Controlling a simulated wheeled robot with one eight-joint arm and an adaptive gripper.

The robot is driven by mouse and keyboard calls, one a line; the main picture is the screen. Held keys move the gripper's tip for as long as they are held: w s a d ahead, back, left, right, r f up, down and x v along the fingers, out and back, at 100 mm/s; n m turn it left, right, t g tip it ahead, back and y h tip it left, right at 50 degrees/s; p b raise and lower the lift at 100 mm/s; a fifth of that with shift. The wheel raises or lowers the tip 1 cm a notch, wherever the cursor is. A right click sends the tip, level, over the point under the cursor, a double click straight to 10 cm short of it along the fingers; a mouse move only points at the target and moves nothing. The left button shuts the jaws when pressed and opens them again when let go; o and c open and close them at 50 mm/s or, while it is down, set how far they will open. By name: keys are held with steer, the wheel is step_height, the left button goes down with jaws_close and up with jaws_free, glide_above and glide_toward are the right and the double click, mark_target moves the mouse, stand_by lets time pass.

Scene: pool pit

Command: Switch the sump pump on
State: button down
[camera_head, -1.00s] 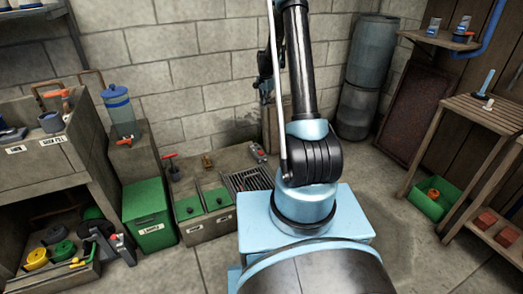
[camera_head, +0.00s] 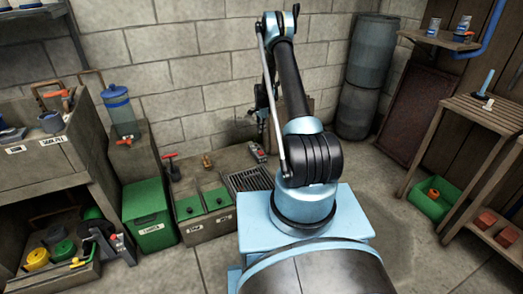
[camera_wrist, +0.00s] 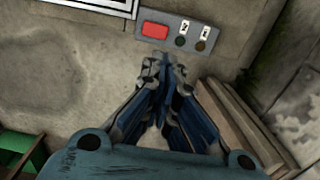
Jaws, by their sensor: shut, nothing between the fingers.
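Small white labels sit above the two buttons. My gripper (camera_wrist: 163,62) is shut and empty, its fingertips just below the box in the picture; I cannot tell whether they touch.
A wooden post or board (camera_wrist: 238,118) stands right of my gripper in the wrist view. In the head view, a floor grate (camera_head: 249,180), green-lidded boxes (camera_head: 203,203) and a small red-and-grey device (camera_head: 257,153) lie below my arm.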

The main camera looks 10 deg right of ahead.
mark_target(262, 151)
steer(key=shift+f, duration=0.3)
steer(key=shift+f, duration=0.1)
step_height(262, 151, down, 14)
steer(key=shift+r, duration=0.1)
stand_by(0.7)
steer(key=shift+w+f, duration=0.1)
steer(key=shift+f, duration=0.1)
stand_by(0.3)
steer(key=shift+s+d+r, duration=0.2)
steer(key=shift+s+r, duration=0.05)
steer(key=shift+s, duration=0.45)
steer(key=shift+r, duration=0.1)
